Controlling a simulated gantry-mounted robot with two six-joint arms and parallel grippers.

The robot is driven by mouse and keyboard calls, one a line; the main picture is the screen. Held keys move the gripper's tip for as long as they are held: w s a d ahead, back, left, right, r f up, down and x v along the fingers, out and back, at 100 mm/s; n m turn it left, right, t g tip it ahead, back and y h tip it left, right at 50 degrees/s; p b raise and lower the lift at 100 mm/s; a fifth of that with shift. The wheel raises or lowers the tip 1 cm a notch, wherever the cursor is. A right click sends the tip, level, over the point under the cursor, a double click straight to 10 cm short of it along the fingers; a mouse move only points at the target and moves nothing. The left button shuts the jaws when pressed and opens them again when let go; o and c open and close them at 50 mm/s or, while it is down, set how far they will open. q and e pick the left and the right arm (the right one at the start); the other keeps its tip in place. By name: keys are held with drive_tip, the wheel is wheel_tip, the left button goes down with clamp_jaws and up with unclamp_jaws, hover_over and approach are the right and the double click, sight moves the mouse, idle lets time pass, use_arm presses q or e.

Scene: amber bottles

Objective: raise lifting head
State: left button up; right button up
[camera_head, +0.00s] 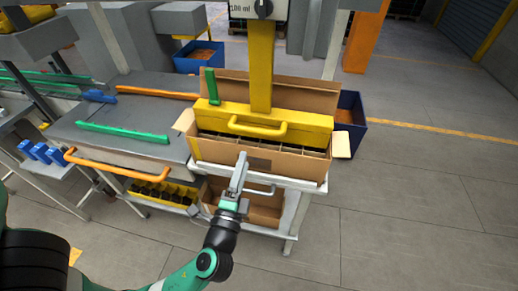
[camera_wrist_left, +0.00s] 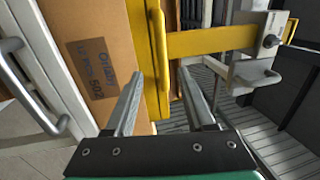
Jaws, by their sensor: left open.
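The yellow lifting head (camera_head: 292,118) hangs on a yellow column (camera_head: 261,70) and sits down in the mouth of an open cardboard box (camera_head: 225,156). Its yellow bar handle (camera_head: 258,133) faces me, and it also shows in the left wrist view (camera_wrist_left: 158,58). My left gripper (camera_head: 243,158) is just in front of the box, a little below and left of the handle's middle. In the left wrist view its two fingers (camera_wrist_left: 159,75) are apart, with the handle showing between and beyond the tips. I cannot tell whether they touch it. My right gripper is not in view.
The box has dividers inside and stands on a white-framed stand (camera_head: 296,215). A grey table (camera_head: 130,108) with green and orange bars lies to the left. A white handle (camera_head: 262,190) sticks out below the box. Open floor lies to the right.

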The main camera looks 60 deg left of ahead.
sight(254, 128)
use_arm(q)
drive_tip(key=p+x, duration=0.2)
drive_tip(key=x, duration=0.9)
drive_tip(key=shift+w+a+r, duration=0.2)
drive_tip(key=shift+w, duration=0.2)
clamp_jaws()
idle(0.9)
